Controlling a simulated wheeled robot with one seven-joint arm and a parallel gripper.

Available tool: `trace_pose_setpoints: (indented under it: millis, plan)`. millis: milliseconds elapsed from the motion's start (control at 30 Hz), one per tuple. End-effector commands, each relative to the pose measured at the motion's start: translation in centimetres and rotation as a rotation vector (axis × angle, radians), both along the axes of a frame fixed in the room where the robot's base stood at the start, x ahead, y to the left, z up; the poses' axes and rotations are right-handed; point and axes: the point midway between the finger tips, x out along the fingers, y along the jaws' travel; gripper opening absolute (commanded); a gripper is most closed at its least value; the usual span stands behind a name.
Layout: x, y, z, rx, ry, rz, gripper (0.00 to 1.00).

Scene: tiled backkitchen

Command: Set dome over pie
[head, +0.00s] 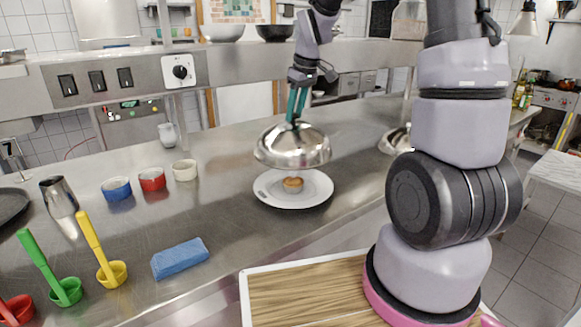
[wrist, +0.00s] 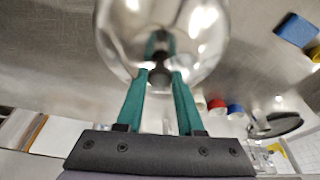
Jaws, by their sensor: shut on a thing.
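A shiny metal dome (head: 292,147) hangs in the air above a white plate (head: 268,193) on the steel counter. A small brown pie (head: 293,184) sits near the middle of the plate, just below the dome's rim. My gripper (head: 294,119) is shut on the knob at the top of the dome, with green fingers pointing down. In the wrist view the dome (wrist: 165,30) fills the upper middle, and my gripper (wrist: 160,78) has its fingertips at the dark knob. The wrist view hides the plate and pie behind the dome.
A second metal dome (head: 396,140) rests to the right, partly behind my arm. Blue (head: 117,189), red (head: 152,180) and cream (head: 184,170) cups stand to the left. The counter around the plate is clear.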

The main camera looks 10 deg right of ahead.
Motion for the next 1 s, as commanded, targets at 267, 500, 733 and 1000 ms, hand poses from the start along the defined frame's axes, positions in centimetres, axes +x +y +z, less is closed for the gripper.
trace_pose_setpoints:
  millis: [267,500,733,1000]
  plan:
    - [0.0,0.0,-4.8,-0.001,0.002,0.001,0.0]
    - [-0.1,0.0,-7.5,-0.001,0.004,0.002,0.0]
    - [0.0,0.0,-9.4,-0.001,0.001,0.001,0.0]
    - [0.0,0.0,-9.5,0.0,0.0,0.001,0.0]
